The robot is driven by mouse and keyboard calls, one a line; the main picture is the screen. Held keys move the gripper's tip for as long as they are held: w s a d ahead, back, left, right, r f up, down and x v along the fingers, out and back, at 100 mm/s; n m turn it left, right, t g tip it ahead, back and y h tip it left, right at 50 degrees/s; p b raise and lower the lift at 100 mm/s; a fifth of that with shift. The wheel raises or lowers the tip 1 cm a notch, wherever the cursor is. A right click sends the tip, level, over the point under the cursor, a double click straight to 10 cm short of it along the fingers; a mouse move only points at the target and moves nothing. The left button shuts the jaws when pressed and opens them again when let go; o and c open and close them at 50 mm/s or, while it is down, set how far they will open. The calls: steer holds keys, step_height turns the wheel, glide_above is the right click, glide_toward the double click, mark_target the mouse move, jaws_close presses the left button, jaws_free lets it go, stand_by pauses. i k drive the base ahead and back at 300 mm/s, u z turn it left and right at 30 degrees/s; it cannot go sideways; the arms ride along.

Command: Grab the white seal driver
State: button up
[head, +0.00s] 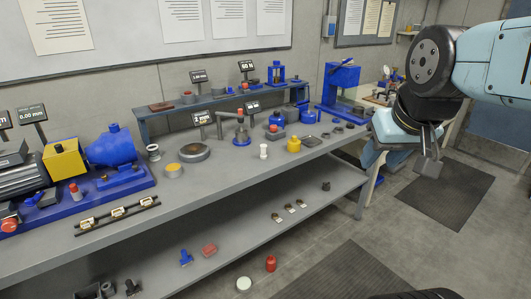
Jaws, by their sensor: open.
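A small white spool-shaped piece (263,151), which looks like the white seal driver, stands upright on the grey workbench (240,180), near the middle of the picture. My gripper (430,154) hangs at the right, beyond the bench's right end and over the floor. It is open, and no object shows in it. It is well apart from the white piece.
A blue and silver stand (241,135) is just left of the white piece, and a yellow canister (294,145) is to its right. A raised shelf (225,98) runs behind. Bare bench top lies in front. Dark mats (445,195) cover parts of the floor.

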mark_target(263, 155)
steer(key=u, duration=0.05)
steer(key=i, duration=0.9)
steer(key=z, duration=0.05)
